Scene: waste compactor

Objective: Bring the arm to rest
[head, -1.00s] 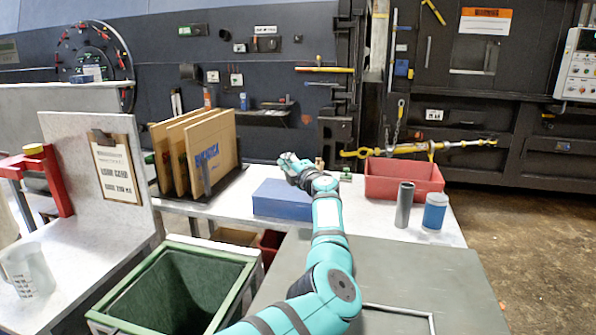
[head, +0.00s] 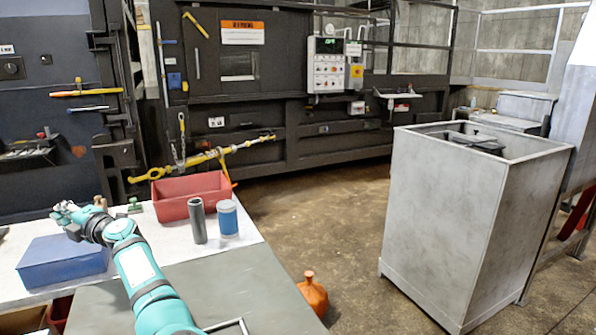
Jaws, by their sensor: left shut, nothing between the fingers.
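My left arm, teal with dark bands, comes in from the bottom left of the head view. Its left gripper (head: 64,212) is over the far left part of the white workbench, just beyond a blue box (head: 62,262). The gripper is small in the view and appears shut and empty. I cannot tell whether it touches anything. My right gripper is not in view.
A red bin (head: 192,196), a dark grey cylinder (head: 198,222) and a blue canister (head: 228,218) stand on the workbench (head: 258,254). An orange jug (head: 313,294) stands on the floor. A large grey metal bin (head: 440,220) stands at right. Open floor lies between.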

